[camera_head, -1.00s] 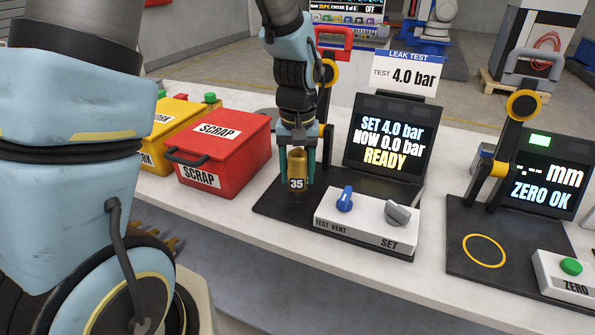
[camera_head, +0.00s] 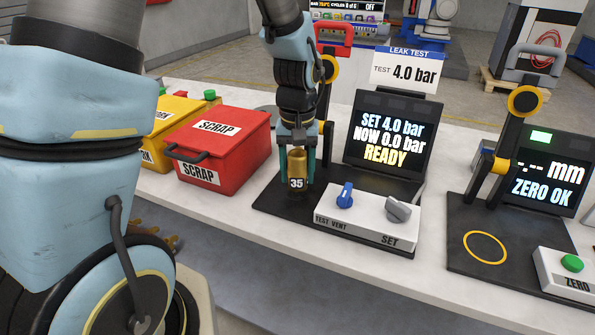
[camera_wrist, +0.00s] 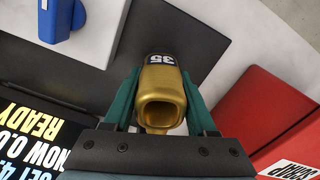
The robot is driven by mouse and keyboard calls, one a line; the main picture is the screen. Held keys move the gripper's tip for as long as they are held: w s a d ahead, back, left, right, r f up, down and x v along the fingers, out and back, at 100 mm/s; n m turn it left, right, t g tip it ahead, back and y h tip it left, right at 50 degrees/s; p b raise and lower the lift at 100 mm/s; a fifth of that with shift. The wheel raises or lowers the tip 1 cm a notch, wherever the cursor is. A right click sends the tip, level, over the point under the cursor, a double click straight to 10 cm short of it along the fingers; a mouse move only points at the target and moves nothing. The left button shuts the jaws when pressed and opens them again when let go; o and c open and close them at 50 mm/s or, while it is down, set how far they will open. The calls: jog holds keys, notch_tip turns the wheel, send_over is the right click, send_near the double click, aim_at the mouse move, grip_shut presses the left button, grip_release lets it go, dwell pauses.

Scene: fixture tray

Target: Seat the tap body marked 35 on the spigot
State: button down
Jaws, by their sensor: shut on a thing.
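The brass tap body marked 35 (camera_head: 297,172) is upright between the green fingers of my gripper (camera_head: 297,165), at the left part of the black leak test base (camera_head: 268,203). In the wrist view the tap body (camera_wrist: 160,98) shows its square open end and its 35 label, with a green finger of my gripper (camera_wrist: 160,110) on each side. The gripper is shut on it. The spigot is hidden, so I cannot tell whether the tap body touches it.
The leak test screen (camera_head: 388,140) reads SET 4.0 bar, NOW 0.0 bar, READY. The control box (camera_head: 366,222) with a blue knob (camera_head: 345,196) and a grey knob (camera_head: 398,209) stands at right. A red SCRAP box (camera_head: 222,150) stands close at left. A toggle clamp (camera_head: 328,100) rises behind my gripper.

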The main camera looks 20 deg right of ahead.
aim_at(297, 155)
jog(key=shift+f+b, duration=0.75)
jog(key=shift+f, duration=0.45)
dwell(0.6)
grip_release()
dwell(0.6)
jog(key=shift+r+p, duration=3.05)
jog(key=shift+r, duration=0.55)
jog(key=shift+s+f, duration=0.1)
